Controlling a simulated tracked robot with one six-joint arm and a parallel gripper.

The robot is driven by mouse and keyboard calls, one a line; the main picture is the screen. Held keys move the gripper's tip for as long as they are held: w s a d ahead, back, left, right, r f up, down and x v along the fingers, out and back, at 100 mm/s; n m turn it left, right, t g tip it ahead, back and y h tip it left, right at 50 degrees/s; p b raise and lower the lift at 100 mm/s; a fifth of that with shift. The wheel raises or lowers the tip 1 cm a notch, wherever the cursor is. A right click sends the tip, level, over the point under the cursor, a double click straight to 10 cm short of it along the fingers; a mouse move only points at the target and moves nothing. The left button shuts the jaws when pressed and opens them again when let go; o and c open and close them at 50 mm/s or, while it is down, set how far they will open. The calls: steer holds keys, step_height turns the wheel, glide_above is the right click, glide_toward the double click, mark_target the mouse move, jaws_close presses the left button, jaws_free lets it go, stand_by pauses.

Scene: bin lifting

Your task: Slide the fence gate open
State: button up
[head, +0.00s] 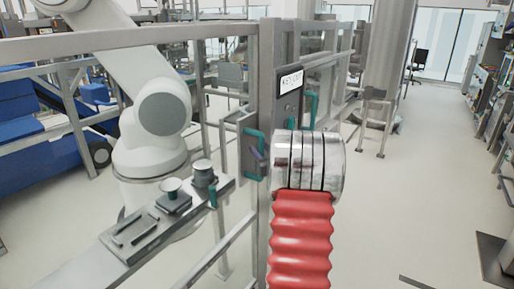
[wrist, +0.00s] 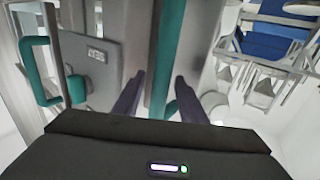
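The metal fence gate (head: 264,215) stands upright in the middle of the head view. A teal handle (head: 248,140) is on its left side, and it also shows as an upright bar in the wrist view (wrist: 168,45). In the wrist view, my gripper (wrist: 160,78) is open, with one finger on each side of the teal bar. Gaps show beside the bar; I cannot tell whether either finger touches it.
A lock box (head: 289,90) with a label and a second teal handle (head: 311,108) is just right of the gate post. A white robot arm (head: 155,110) and a bench with fixtures (head: 135,238) stand left, behind the fence. The floor at right (head: 420,180) is mostly clear.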

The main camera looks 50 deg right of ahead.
steer(key=shift+x, duration=1.75)
steer(key=shift+c, duration=0.3)
jaws_close()
